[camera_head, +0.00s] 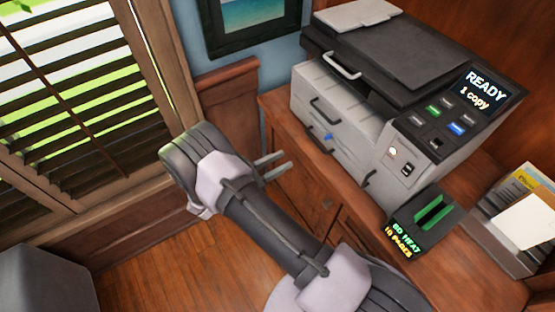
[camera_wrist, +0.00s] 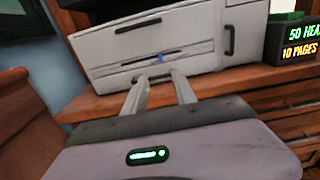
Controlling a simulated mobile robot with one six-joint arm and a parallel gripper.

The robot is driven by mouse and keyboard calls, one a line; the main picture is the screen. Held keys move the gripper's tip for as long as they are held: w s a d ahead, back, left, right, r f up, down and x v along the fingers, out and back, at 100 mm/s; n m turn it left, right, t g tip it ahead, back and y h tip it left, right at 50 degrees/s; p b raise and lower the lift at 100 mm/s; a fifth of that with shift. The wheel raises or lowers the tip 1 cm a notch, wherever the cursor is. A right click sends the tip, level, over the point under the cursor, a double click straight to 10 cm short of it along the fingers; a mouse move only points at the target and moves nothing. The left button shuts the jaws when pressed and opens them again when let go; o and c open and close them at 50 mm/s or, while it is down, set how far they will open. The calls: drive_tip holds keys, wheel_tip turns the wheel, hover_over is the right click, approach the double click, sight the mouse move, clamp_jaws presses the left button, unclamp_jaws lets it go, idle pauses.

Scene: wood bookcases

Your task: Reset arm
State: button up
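My gripper (camera_head: 273,167) is at the end of my extended arm, in front of the wooden cabinet and a little below the printer. In the head view its two thin fingers point right toward the printer with a gap between them. In the wrist view the fingers (camera_wrist: 160,88) stand apart with nothing between them, in front of the printer's lower drawer. The printer (camera_head: 345,107) is grey and black, and its screen reads "READY 1 copy". Its drawers look closed, and a small blue part shows on the lower one.
The printer stands on a wooden cabinet (camera_head: 310,165). A small black device (camera_head: 422,222) with green slots and a paper holder (camera_head: 510,225) sit to its right. A shuttered window (camera_head: 80,95) is at the left. Wooden floor (camera_head: 185,265) lies open below my arm.

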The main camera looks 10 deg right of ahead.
drive_tip(key=shift+s+a, duration=0.15)
drive_tip(key=shift+a, duration=0.3)
